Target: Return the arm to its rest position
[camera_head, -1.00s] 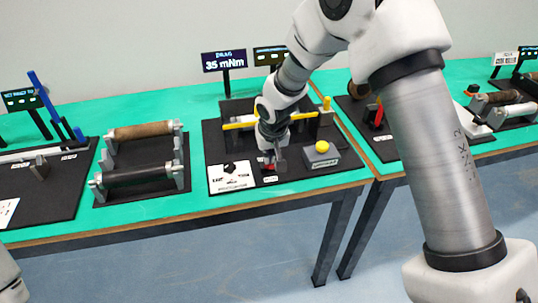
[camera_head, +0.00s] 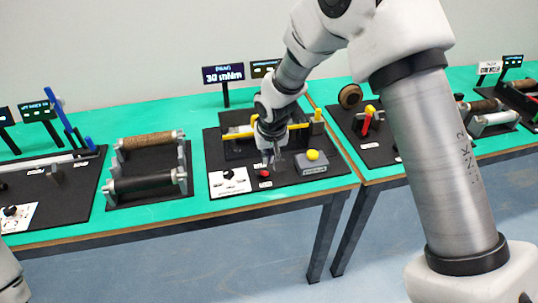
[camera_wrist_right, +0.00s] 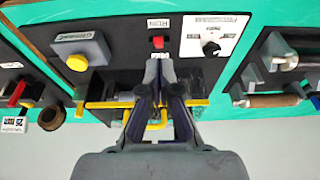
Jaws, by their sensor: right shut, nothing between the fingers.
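My right gripper (camera_head: 272,158) is shut and empty above the black station board (camera_head: 215,148) in the middle of the table. In the right wrist view the closed fingertips (camera_wrist_right: 160,62) point at a red switch (camera_wrist_right: 158,42). The red switch also shows in the head view (camera_head: 264,173), just below the fingertips. A gap or contact between them is hard to tell. A grey box with a yellow button (camera_head: 313,155) sits to the right. A white dial card (camera_head: 229,182) lies to the left. My left gripper is not in view.
A display reading 30 mNm (camera_head: 223,73) stands behind the board. A yellow bar (camera_head: 240,135) crosses its back. Rollers (camera_head: 147,182) stand to the left, and another station with a red lever (camera_head: 367,120) to the right. Free floor lies in front.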

